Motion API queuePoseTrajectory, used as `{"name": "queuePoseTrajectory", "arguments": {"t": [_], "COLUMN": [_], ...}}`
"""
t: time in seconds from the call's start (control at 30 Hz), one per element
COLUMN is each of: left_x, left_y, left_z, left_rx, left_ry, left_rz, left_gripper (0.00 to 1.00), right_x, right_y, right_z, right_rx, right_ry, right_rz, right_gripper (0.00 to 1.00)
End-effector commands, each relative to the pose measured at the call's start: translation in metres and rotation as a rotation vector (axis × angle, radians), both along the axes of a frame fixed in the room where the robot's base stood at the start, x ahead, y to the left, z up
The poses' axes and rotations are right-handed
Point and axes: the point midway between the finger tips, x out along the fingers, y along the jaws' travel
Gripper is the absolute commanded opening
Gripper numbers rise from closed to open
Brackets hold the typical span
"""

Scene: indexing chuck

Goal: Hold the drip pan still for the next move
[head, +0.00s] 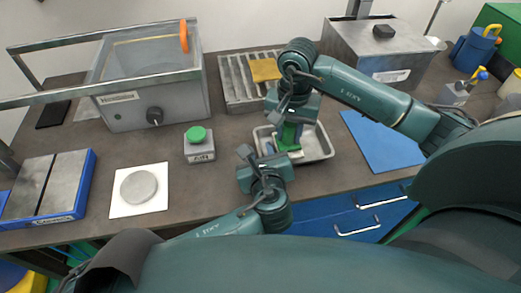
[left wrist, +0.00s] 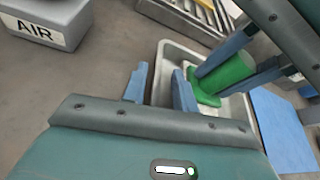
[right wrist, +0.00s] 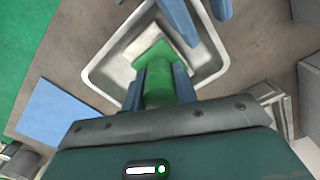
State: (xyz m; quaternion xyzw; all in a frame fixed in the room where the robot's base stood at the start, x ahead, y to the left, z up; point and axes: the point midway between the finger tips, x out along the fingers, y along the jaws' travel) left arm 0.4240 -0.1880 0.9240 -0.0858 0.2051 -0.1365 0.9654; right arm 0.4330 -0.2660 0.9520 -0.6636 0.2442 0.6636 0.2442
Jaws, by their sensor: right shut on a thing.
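The drip pan (head: 328,153) is a shallow metal tray on the bench; it also shows in the left wrist view (left wrist: 172,55) and the right wrist view (right wrist: 98,74). My left gripper (left wrist: 160,85) is open at the pan's left side, with one finger outside the rim and one inside. Whether either finger touches the rim, I cannot tell. My right gripper (right wrist: 160,85) is shut on a green part (right wrist: 155,52) with a round body and a square flange. The part is over or in the pan; whether it rests on the pan's floor is unclear.
A grey box marked AIR with a green button (head: 196,134) stands left of the pan. A slotted metal rack (head: 235,85) is behind it, a blue mat (head: 380,142) to its right. A grey disc (head: 138,187) lies on a white sheet. Bench is clear between AIR box and pan.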

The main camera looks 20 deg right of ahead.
Motion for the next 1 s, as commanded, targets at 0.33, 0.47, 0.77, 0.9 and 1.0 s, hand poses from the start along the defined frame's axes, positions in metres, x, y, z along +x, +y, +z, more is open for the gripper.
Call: {"name": "queuePoseTrajectory", "arguments": {"t": [0.33, 0.47, 0.77, 0.9, 1.0], "left_x": [0.0061, 0.006, 0.0059, 0.0058, 0.0057], "left_y": [-0.0021, -0.0019, -0.0018, -0.0017, -0.0017], "left_z": [-0.0026, -0.0026, -0.0026, -0.0027, -0.0028], "left_rx": [-0.001, -0.001, 0.0, 0.0, 0.0], "left_ry": [0.001, 0.001, 0.001, 0.001, 0.001], "left_rz": [0.0, 0.0, 0.001, 0.001, 0.001], "left_gripper": [0.28, 0.22, 0.0, 0.0, 0.0], "right_x": [0.0001, 0.0001, 0.0001, 0.0001, 0.0001], "right_y": [0.0, 0.0, 0.0, 0.0, 0.0], "right_z": [0.0003, 0.0003, 0.0003, 0.0003, 0.0003], "right_rx": [0.001, 0.001, 0.0, 0.0, 0.0], "right_ry": [-0.001, -0.001, 0.0, 0.0, 0.0], "right_rz": [0.0, 0.0, 0.0, 0.0, 0.0], "right_gripper": [0.1, 0.1, 0.1, 0.1, 0.1]}}
